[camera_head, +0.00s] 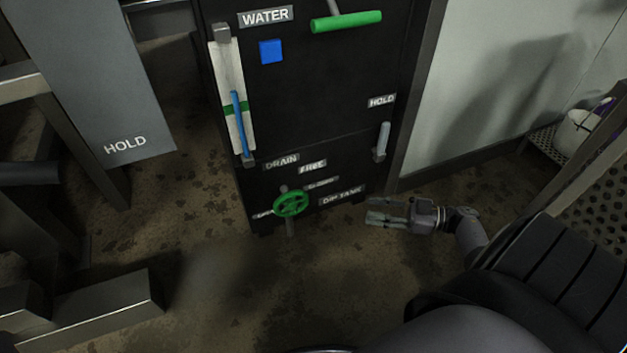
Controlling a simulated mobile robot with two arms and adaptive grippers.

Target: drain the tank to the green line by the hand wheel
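The green hand wheel (291,204) sits low on the black panel, under the DRAIN label (281,162). The sight gauge (222,75) is a white upright strip at the panel's left side. Its green line (245,107) is a band across the strip. The blue column (238,125) in the gauge has its top a little above the green line. My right gripper (368,211) is to the right of the wheel, apart from it, with its fingers parted and pointing left. Nothing shows between them. My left gripper is not in view.
A blue square (271,51) and a green bar handle (346,21) are higher on the panel. A small pale handle (382,140) is under the right HOLD label (381,101). A grey HOLD plate (95,75) stands left. The floor before the wheel is clear.

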